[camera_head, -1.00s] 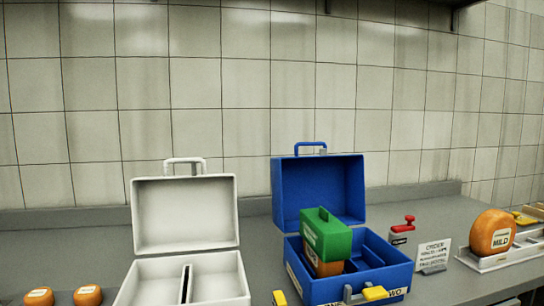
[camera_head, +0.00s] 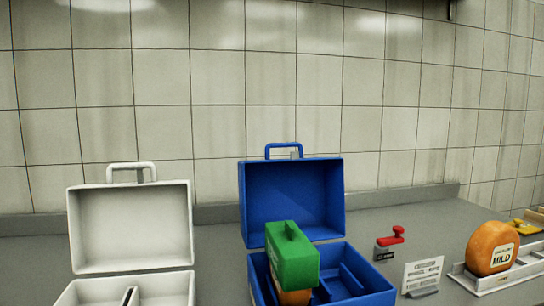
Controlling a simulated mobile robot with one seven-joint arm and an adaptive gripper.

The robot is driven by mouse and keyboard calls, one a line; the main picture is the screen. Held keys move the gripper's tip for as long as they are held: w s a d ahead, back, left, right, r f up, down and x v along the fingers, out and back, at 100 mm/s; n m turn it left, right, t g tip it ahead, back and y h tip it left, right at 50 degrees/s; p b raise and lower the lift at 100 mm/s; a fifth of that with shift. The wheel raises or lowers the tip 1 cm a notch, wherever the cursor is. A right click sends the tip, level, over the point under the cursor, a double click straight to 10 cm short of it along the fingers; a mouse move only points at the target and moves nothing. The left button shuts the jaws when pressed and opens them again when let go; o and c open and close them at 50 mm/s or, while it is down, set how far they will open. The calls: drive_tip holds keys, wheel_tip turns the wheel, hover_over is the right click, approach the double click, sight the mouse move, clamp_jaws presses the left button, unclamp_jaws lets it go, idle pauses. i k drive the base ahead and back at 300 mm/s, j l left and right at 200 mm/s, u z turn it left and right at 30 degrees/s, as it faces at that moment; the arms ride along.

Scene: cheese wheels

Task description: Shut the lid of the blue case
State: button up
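The blue case (camera_head: 368,290) stands on the grey counter with its lid (camera_head: 292,195) raised upright at the back. The lid has a blue handle on its top edge. A green block with a handle (camera_head: 291,255) sits in the case's left part, on top of an orange cheese (camera_head: 293,297), and rises above the case walls. The right part of the case looks empty apart from blue inner walls. The front of the case is cut off by the lower picture edge. My gripper is not in view.
A white case (camera_head: 132,228) with its lid open stands to the left. To the right are a red clamp-like item (camera_head: 390,238), a small sign card (camera_head: 422,274), and an orange wheel marked MILD (camera_head: 491,248) on a white tray. A tiled wall closes off the back.

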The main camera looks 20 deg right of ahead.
sight(308, 192)
drive_tip(key=i+l+u, duration=0.15)
drive_tip(key=l, duration=0.45)
drive_tip(key=l+u, duration=0.15)
drive_tip(key=l, duration=0.45)
